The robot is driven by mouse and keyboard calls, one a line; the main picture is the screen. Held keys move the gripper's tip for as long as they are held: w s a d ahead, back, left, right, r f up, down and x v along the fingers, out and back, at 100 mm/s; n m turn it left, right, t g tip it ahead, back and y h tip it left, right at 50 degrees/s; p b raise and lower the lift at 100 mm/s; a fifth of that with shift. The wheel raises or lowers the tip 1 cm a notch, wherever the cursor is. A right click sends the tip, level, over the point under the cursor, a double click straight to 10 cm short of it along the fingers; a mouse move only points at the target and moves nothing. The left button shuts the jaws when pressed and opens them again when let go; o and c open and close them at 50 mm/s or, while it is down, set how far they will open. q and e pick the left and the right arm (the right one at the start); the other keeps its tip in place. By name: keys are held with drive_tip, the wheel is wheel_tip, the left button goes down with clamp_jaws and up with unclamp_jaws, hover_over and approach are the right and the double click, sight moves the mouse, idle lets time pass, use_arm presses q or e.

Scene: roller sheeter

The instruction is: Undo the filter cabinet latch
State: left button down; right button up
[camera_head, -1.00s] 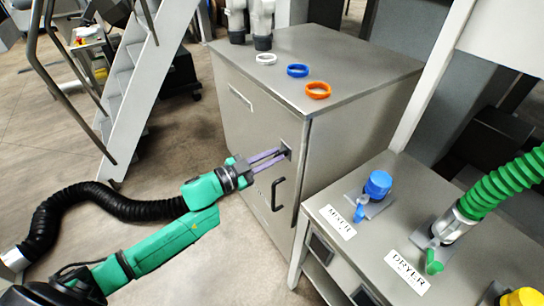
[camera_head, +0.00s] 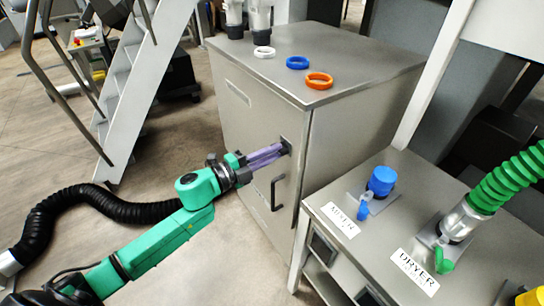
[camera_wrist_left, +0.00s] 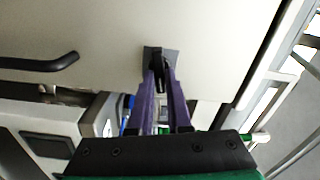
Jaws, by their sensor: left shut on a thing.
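The filter cabinet (camera_head: 262,120) is a grey metal box in the middle of the head view. Its latch (camera_head: 286,146) is a small dark piece on a plate near the right edge of the front face, above the black bar handle (camera_head: 276,192). My left gripper (camera_head: 282,150) reaches it from the left, its purple fingers shut on the latch. In the left wrist view the fingers (camera_wrist_left: 162,84) close around the dark latch on its plate (camera_wrist_left: 160,55), partly hiding it. My right gripper is in neither view.
White, blue and orange rings (camera_head: 319,80) lie on the cabinet top. A bench with a blue-capped port (camera_head: 382,180), a green hose (camera_head: 510,180) and a DRYER label (camera_head: 414,270) stands at the right. Stairs (camera_head: 130,100) and a black hose (camera_head: 90,200) are at the left.

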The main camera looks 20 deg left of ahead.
use_arm(q)
drive_tip(key=shift+f+m+b, duration=0.1)
drive_tip(key=shift+m+b, duration=0.45)
drive_tip(key=shift+m, duration=0.65)
drive_tip(key=c, duration=0.9)
unclamp_jaws()
drive_tip(key=shift+o, duration=0.2)
drive_tip(key=b+v, duration=0.1)
drive_tip(key=v, duration=1.3)
drive_tip(key=shift+s, duration=0.25)
drive_tip(key=shift+a, duration=0.15)
